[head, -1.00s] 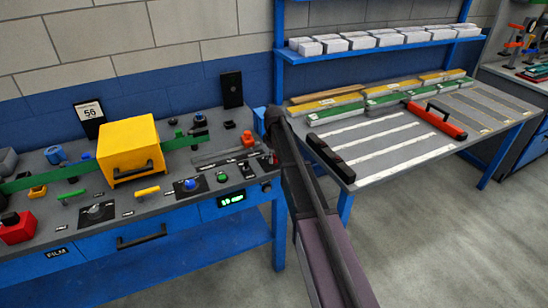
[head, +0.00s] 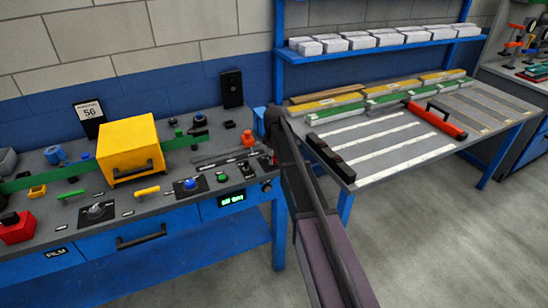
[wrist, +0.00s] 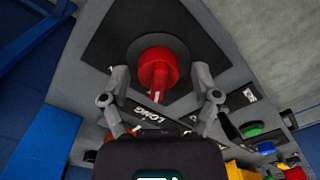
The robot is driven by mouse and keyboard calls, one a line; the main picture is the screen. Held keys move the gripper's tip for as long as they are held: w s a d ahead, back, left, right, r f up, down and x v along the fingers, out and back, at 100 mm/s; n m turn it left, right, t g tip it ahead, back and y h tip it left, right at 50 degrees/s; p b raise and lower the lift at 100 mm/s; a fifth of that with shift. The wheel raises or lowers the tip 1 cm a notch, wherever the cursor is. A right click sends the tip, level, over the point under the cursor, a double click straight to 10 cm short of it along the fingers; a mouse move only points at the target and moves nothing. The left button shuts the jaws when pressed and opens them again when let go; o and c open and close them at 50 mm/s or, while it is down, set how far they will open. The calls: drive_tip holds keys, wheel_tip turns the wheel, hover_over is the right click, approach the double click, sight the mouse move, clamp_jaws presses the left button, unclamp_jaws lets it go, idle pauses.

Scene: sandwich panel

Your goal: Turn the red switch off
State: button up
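In the wrist view the red switch (wrist: 152,68) is a round red knob with a pale pointer mark, on a dark disc and black square plate (wrist: 105,45). My gripper (wrist: 160,78) is open, with one finger on each side of the knob; gaps show between fingers and knob. In the head view my gripper is over the right end of the left bench, and its dark arm link hides most of that spot. A small red patch shows beside it; I cannot tell if it is the switch.
The left bench (head: 165,221) holds a yellow box (head: 128,145), a blue button (head: 189,183), a green button (head: 222,177) and a red-orange knob (head: 248,139). A lit green display (head: 232,199) is on its front.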

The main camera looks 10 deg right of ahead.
drive_tip(key=shift+d+m, duration=0.1)
drive_tip(key=shift+m, duration=0.3)
drive_tip(key=shift+m, duration=1.4)
drive_tip(key=m, duration=0.3)
drive_tip(key=shift+m, duration=0.4)
drive_tip(key=m, duration=0.6)
drive_tip(key=shift+r+m, duration=0.15)
drive_tip(key=shift+m, duration=0.35)
wheel_tip(320, 180, up, 14)
drive_tip(key=p, duration=1.4)
drive_tip(key=s+f+n+b, duration=0.1)
drive_tip(key=s+f+b, duration=0.3)
drive_tip(key=s, duration=1.1)
drive_tip(key=s+f+n+b, duration=0.1)
drive_tip(key=s+f+b, duration=0.3)
drive_tip(key=s, duration=1)
drive_tip(key=shift+s+d+f, duration=0.15)
drive_tip(key=shift+s+f, duration=0.2)
